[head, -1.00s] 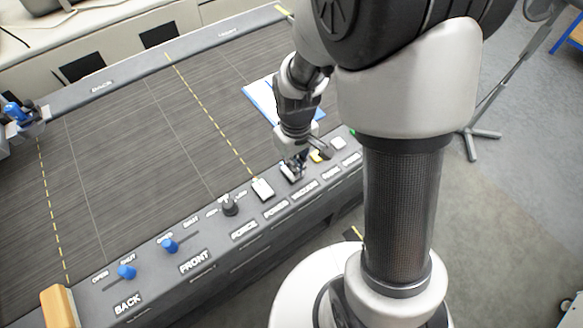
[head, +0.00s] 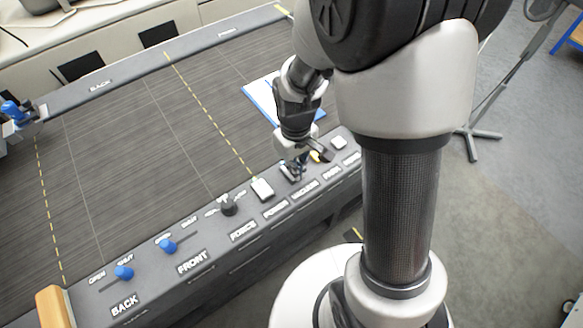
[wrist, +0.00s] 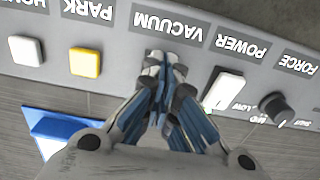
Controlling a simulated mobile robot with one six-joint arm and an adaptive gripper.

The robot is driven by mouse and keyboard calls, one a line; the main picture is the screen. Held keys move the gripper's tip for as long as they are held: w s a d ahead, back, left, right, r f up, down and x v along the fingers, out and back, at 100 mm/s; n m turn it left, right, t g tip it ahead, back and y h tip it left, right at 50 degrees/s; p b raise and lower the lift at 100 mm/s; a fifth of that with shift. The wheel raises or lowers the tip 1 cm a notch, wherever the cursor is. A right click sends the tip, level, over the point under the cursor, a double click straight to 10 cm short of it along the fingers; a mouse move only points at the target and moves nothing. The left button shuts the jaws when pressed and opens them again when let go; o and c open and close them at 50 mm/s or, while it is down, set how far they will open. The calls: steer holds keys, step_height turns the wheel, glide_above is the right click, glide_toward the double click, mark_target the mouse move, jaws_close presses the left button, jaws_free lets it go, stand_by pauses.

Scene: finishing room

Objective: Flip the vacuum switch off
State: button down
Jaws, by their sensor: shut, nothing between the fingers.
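The VACUUM label (wrist: 170,24) is on the grey control panel (head: 215,245), and it also shows in the head view (head: 305,187). My gripper (wrist: 163,62) is shut and empty, with its fingertips just below that label in the wrist view. In the head view my gripper (head: 296,174) is low over the panel at the VACUUM position. The vacuum switch is hidden behind the fingers, so its setting and any contact cannot be told.
The white POWER switch (wrist: 224,92) and black FORCE knob (wrist: 273,106) are on one side. The yellow PARK button (wrist: 85,63) and white HOME button (wrist: 26,50) are on the other. Blue sliders (head: 167,245) are farther left. A blue-edged white sheet (head: 262,98) lies behind.

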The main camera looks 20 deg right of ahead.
steer(key=shift+f, duration=0.35)
steer(key=shift+r, duration=0.2)
steer(key=shift+r+p, duration=2.7)
steer(key=shift+r, duration=0.65)
steer(key=shift+r, duration=0.2)
steer(key=s+r+m+t+b, duration=0.3)
steer(key=s+r+t, duration=0.1)
steer(key=s+r, duration=1.1)
step_height(320, 180, up, 3)
steer(key=shift+f+m+t, duration=0.2)
steer(key=shift+m+t, duration=0.1)
